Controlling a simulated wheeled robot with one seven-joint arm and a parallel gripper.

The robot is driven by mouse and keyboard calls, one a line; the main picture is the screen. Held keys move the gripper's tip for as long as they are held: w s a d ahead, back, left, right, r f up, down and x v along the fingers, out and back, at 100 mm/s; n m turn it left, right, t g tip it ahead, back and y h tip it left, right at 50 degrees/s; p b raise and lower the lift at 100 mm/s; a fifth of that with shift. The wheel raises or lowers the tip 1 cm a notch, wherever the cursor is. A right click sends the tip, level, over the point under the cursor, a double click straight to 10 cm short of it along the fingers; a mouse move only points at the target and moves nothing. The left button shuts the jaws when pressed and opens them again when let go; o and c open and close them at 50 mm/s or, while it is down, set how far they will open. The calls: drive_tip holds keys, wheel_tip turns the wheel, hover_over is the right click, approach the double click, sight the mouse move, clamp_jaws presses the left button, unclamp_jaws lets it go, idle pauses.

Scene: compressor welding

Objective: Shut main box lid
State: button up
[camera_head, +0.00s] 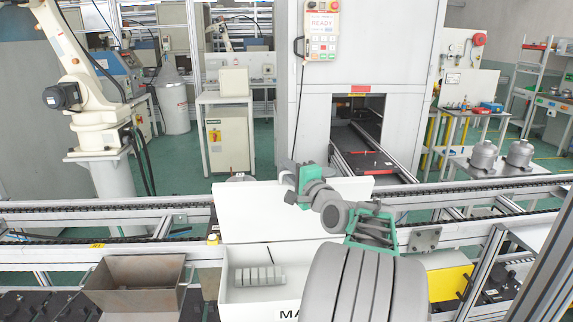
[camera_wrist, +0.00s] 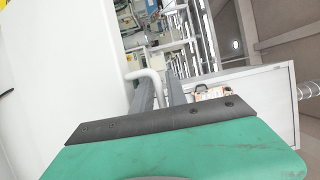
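The main box (camera_head: 235,294) is a white open-topped box at bottom centre in the head view, its label partly hidden by my arm. Its white lid (camera_head: 250,210) stands raised at the back of the box. In the head view my gripper (camera_head: 287,174) is at the lid's upper edge, fingertips unclear.
A ribbed grey part (camera_head: 258,276) lies inside the box. An open brown metal bin (camera_head: 135,284) stands to its left. Conveyor rails (camera_head: 105,212) run behind the box. A cabinet with a hanging control panel (camera_head: 321,30) stands farther back.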

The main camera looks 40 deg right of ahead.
drive_tip(key=shift+w, duration=0.35)
drive_tip(key=shift+c, duration=0.2)
clamp_jaws()
idle(1.0)
